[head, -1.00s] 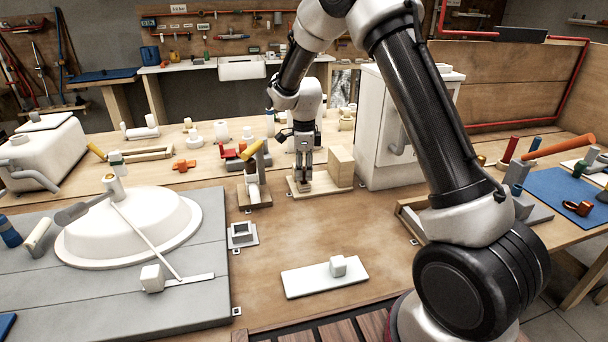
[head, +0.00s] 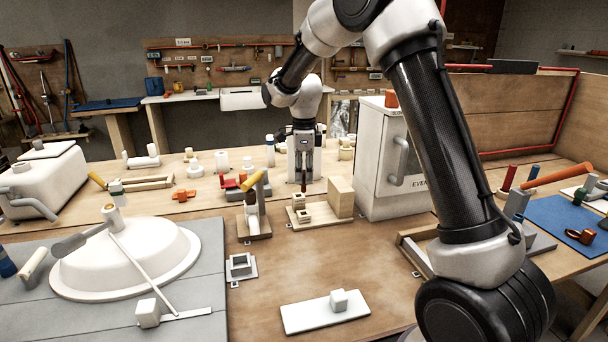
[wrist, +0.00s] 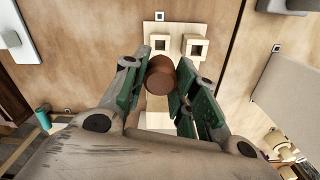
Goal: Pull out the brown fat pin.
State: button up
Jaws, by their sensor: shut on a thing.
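My gripper (head: 303,172) is shut on the brown fat pin (wrist: 161,76), which sits between the green-lined fingers in the wrist view. In the head view the brown pin (head: 303,187) hangs below the fingertips, above a pale wooden board (head: 325,223). The board carries two square wooden sockets, one behind (head: 298,200) and one in front (head: 303,214). In the wrist view both sockets, left (wrist: 160,42) and right (wrist: 195,46), show dark open holes. The pin appears clear of them.
A wooden block (head: 340,197) stands on the board's right end, close to my gripper. A white heater cabinet (head: 385,165) rises to the right. A stand with red and yellow parts (head: 253,205) is to the left.

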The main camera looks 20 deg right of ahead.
jog(key=shift+f, duration=1.35)
